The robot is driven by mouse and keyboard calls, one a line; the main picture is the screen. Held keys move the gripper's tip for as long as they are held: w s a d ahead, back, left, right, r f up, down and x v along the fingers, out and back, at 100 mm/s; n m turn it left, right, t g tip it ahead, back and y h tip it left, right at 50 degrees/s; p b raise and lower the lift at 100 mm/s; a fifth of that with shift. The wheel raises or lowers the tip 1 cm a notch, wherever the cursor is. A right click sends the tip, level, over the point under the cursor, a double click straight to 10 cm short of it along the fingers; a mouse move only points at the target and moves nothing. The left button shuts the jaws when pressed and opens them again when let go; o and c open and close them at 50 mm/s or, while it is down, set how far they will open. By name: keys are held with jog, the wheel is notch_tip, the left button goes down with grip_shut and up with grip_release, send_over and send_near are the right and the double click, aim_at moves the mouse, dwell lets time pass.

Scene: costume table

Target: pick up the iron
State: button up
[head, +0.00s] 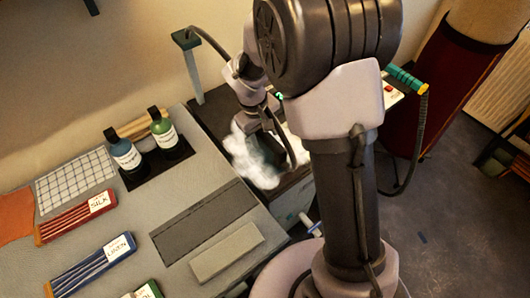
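A dark, greenish block-like shape (266,145), which may be the iron, sits amid a white steam-like cloud (250,165) on a dark surface behind my arm. My gripper (262,118) points down directly above this shape. The fingers are small, dark and partly hidden, so I cannot tell whether they touch it or are open or shut. My upper arm hides the area just to the right.
A grey table (215,225) at left holds two bottles (122,152) (162,130), labelled fabric bundles (78,217) and a pale bar (227,251). A post (190,70) with a cable stands behind. A teal-wrapped handle (407,79) with a hanging cord is at right, before a dark red cylinder (445,95).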

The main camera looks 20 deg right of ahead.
grip_shut()
dwell(1.3)
